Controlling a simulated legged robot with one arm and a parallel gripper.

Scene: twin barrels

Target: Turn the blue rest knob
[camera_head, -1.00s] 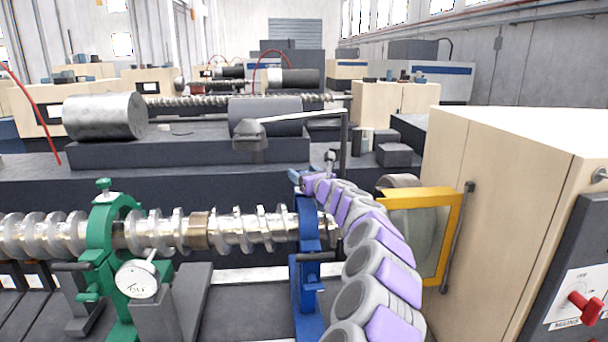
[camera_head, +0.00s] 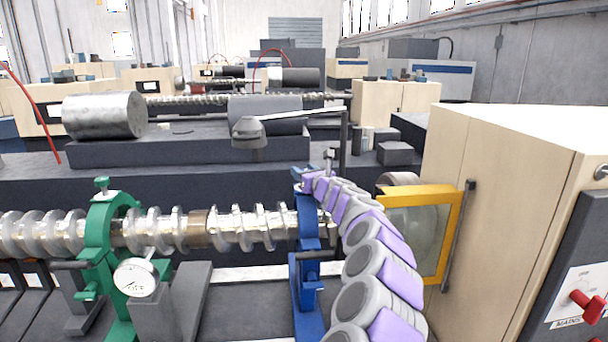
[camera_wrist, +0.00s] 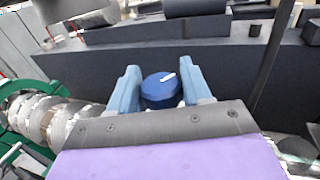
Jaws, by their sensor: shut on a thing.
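The blue rest knob (camera_wrist: 162,90) is a round dark blue cap with a white mark on top. In the wrist view it sits between the two light blue fingers of my gripper (camera_wrist: 160,86), which is shut on it. In the head view my gripper (camera_head: 305,176) is small at the end of my purple and grey arm, at the top of the blue rest (camera_head: 308,225). The knob is largely hidden there. The blue rest stands around the right part of a shiny screw shaft (camera_head: 250,229).
A green rest (camera_head: 97,245) with a dial gauge (camera_head: 136,278) holds the shaft at the left. A yellow-framed window (camera_head: 425,235) and a beige cabinet (camera_head: 500,200) stand close right of my arm. A lamp (camera_head: 249,132) on a thin pole hangs behind my gripper.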

